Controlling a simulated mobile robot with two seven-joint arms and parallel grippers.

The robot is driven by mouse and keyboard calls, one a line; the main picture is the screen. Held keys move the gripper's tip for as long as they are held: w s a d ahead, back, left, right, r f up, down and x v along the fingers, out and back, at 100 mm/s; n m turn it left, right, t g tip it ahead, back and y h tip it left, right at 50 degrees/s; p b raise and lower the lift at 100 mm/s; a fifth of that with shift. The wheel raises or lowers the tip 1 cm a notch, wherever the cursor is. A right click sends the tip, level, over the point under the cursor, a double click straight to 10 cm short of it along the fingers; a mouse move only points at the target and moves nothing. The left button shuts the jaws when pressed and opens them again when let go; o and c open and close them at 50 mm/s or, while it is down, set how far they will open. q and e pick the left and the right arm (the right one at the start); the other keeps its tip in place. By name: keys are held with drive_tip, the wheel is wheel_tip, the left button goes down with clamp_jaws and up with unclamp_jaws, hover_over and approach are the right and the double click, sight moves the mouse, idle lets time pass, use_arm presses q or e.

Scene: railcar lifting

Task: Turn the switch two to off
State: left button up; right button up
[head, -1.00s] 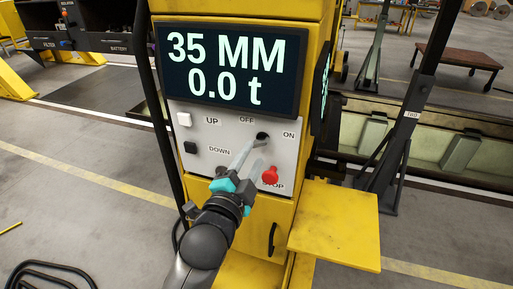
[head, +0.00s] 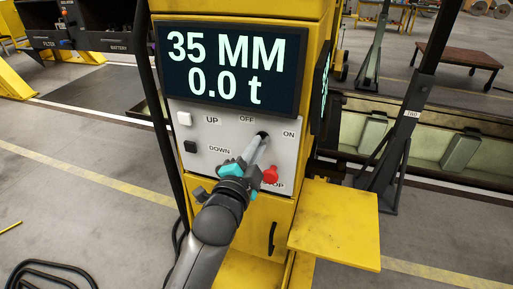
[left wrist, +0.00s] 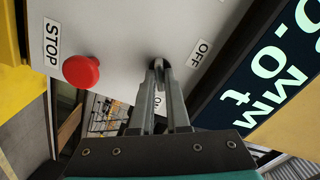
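One control panel (head: 205,150) shows on the yellow column. Its black rotary switch (head: 262,135) sits between the words OFF and ON; it also shows in the left wrist view (left wrist: 155,63). No number two is visible on it, and I cannot tell which word its handle points at. My left gripper (head: 260,142) is at the switch; in the left wrist view its fingertips (left wrist: 159,66) lie on either side of the dark knob. A narrow gap shows between the fingers; whether they grip the knob is unclear. My right gripper is not in view.
A red STOP button (head: 270,175) sits just below the switch, close to my left gripper. White UP (head: 184,119) and black DOWN (head: 190,147) buttons are at the panel's left. The display (head: 230,72) above reads 35 MM and 0.0 t. A yellow shelf (head: 335,222) juts out lower right.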

use_arm(q)
clamp_jaws()
drive_tip(key=shift+n+p, duration=3.55)
drive_tip(key=shift+n, duration=2.35)
